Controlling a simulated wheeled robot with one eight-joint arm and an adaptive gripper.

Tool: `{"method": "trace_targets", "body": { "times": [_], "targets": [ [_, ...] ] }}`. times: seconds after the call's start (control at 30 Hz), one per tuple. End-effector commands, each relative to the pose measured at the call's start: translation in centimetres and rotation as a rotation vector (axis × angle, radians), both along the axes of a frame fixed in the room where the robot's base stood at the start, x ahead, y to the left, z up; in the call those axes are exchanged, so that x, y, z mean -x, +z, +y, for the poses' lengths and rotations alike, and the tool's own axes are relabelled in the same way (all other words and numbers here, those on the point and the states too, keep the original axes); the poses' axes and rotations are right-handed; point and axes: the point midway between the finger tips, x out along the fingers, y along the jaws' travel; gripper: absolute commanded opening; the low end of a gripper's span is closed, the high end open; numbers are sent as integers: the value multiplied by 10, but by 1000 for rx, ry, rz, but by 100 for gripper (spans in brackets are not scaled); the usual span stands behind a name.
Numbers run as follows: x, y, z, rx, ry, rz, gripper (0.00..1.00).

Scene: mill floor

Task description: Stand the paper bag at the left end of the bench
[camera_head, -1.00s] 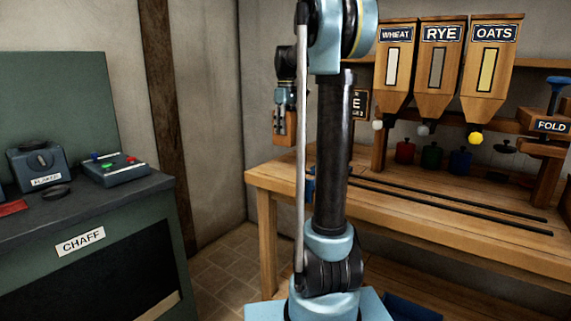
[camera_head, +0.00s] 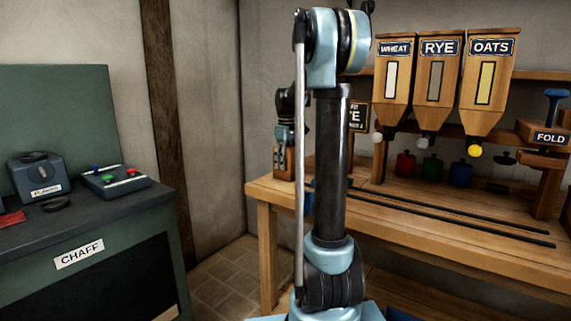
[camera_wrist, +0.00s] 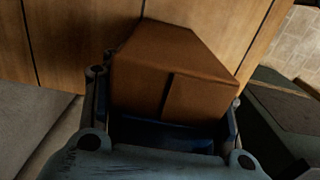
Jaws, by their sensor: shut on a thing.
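The brown paper bag (camera_wrist: 172,68) is between the fingers of my gripper (camera_wrist: 165,125) in the wrist view, with the wooden bench top behind it. In the head view my gripper (camera_head: 284,152) is over the left end of the bench (camera_head: 262,190), and the bag (camera_head: 285,168) shows low between the fingers. The bag looks upright, with its lower end at about the height of the bench top. I cannot tell whether it touches the wood. My own arm hides part of the bench just right of the bag.
Two dark rails (camera_head: 450,216) run along the bench. Wheat, rye and oats hoppers (camera_head: 438,85) hang above it, with lidded pots (camera_head: 432,167) beneath. A small sign (camera_head: 358,112) stands behind my arm. A green chaff cabinet (camera_head: 85,250) is at the left, across a floor gap.

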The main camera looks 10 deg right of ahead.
Motion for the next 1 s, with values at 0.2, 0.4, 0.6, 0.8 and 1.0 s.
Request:
{"method": "trace_targets", "body": {
  "times": [0.2, 0.4, 0.6, 0.8, 1.0],
  "targets": [
    [0, -1, 0, 0, 0, 0, 66],
    [0, -1, 0, 0, 0, 0, 75],
    [0, -1, 0, 0, 0, 0, 75],
    [0, 14, 0, 0, -1, 0, 75],
    [0, 49, -1, 0, -1, 0, 75]
  ]
}}
